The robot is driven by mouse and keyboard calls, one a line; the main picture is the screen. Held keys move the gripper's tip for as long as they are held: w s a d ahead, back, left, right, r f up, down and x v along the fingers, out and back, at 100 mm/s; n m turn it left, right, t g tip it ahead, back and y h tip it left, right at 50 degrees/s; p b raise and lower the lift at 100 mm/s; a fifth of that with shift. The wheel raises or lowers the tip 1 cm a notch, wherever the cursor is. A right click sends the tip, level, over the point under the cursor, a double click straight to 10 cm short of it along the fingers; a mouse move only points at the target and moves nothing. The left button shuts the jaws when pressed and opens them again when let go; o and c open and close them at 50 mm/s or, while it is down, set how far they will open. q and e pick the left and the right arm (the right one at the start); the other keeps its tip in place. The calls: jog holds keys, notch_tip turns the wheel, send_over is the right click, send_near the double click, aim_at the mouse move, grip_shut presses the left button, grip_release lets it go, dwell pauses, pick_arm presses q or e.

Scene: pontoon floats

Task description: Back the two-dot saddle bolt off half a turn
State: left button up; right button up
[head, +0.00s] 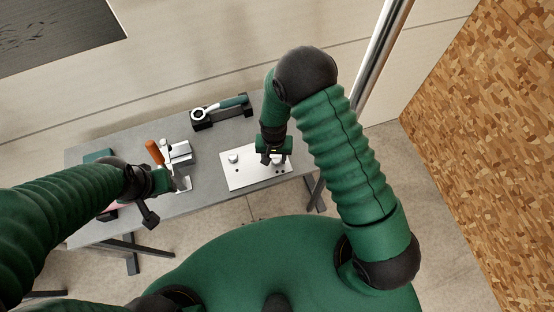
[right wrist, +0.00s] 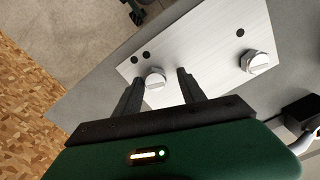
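A pale metal plate (head: 250,178) lies on the grey table (head: 212,175), and it fills the upper right wrist view (right wrist: 205,40). The two-dot saddle bolt (right wrist: 155,75) is a light hex head with a slot, beside two dark dots. The one-dot bolt (right wrist: 256,62) sits farther right in that view and at the plate's left in the head view (head: 233,158). My right gripper (right wrist: 159,78) is open, its fingers either side of the two-dot bolt; contact is not clear. My left gripper (head: 177,184) is beside an orange-handled fixture (head: 155,152); its finger opening is unclear.
A white-and-grey block (head: 178,152) stands by the orange handle. Bare table shows between this block and the plate.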

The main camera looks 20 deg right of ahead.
aim_at(275, 159)
jog(key=shift+a, duration=0.15)
jog(key=r+p, duration=0.2)
jog(key=r, duration=0.1)
jog(key=r+p, duration=0.2)
jog(key=shift+d+r, duration=0.1)
jog(key=shift+d, duration=0.15)
jog(key=shift+s+r, duration=0.1)
jog(key=shift+r, duration=0.4)
pick_arm(q)
jog(key=v, duration=0.2)
jog(key=w+v, duration=0.1)
jog(key=v, duration=0.1)
jog(key=shift+a+r, duration=0.2)
pick_arm(e)
jog(key=shift+a+f, duration=0.1)
